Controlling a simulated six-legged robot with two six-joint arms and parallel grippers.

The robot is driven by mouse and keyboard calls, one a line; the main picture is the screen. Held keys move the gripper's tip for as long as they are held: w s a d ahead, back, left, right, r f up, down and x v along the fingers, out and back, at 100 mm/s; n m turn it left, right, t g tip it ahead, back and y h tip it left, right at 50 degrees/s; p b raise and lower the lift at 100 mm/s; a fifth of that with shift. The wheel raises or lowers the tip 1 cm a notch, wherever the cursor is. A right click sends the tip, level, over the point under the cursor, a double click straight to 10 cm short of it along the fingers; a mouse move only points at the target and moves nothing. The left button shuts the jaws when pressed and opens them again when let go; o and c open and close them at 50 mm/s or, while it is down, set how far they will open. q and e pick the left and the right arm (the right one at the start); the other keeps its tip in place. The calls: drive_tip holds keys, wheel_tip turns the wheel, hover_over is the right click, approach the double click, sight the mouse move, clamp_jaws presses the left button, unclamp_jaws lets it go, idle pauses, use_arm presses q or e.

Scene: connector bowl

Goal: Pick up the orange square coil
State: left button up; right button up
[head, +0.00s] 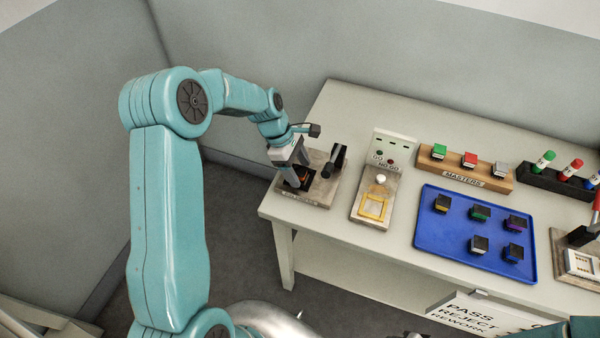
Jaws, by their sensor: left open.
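A small orange part (305,174), which looks like the orange coil, shows at the dark recess of a fixture (316,197) on the table's left end. My left gripper (296,178) is open and points down over this fixture, with its fingers right at the orange part. The fingers and the gripper body hide much of the part, so I cannot tell its full shape or whether the fingers touch it. My right gripper is not in view.
A go/no-go gauge (390,184) with a yellow square outline stands right of the fixture. A blue tray (441,244) holds several black-based coloured blocks. Behind it is a wooden masters rack (437,165). A dark marker holder (538,181) stands at the right.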

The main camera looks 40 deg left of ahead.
use_arm(q)
drive_tip(key=shift+w+a+f, duration=0.15)
drive_tip(key=shift+w+f, duration=0.05)
drive_tip(key=shift+w, duration=0.05)
drive_tip(key=c, duration=1.1)
drive_tip(key=shift+s+r, duration=0.15)
drive_tip(key=shift+c, duration=0.7)
